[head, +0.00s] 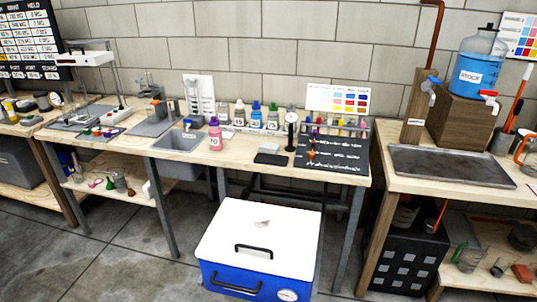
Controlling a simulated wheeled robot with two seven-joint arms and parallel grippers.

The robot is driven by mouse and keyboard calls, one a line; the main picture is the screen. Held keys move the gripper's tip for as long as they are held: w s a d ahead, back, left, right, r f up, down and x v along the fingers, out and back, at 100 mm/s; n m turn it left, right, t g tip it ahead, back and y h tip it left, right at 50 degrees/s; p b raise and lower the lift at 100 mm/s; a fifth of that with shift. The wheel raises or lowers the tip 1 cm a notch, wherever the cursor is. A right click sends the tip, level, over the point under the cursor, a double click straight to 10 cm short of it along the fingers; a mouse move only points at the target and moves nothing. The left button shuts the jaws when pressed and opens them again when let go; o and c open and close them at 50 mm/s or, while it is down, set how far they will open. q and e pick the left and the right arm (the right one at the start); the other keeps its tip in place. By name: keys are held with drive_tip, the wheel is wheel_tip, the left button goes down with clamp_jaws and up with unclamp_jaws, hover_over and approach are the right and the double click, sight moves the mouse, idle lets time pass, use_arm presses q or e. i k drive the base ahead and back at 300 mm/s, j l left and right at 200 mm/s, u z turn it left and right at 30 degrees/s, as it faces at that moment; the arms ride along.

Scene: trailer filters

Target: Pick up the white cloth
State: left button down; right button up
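No thing in the head view is clearly a white cloth. A small, pale, crumpled-looking item (262,224) lies on the white lid of a blue cooler (230,278); it is too small to tell what it is. A white item (147,189) also shows at the right end of the lower shelf under the left part of the bench, partly behind a table leg, and its kind is unclear. Neither of my grippers is in view.
A right table holds a metal tray (450,167) and a blue water jug (478,65). The floor at front left is clear.

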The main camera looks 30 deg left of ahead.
sight(266, 147)
drive_tip(key=i+j+z, duration=0.1)
drive_tip(key=j, duration=1.65)
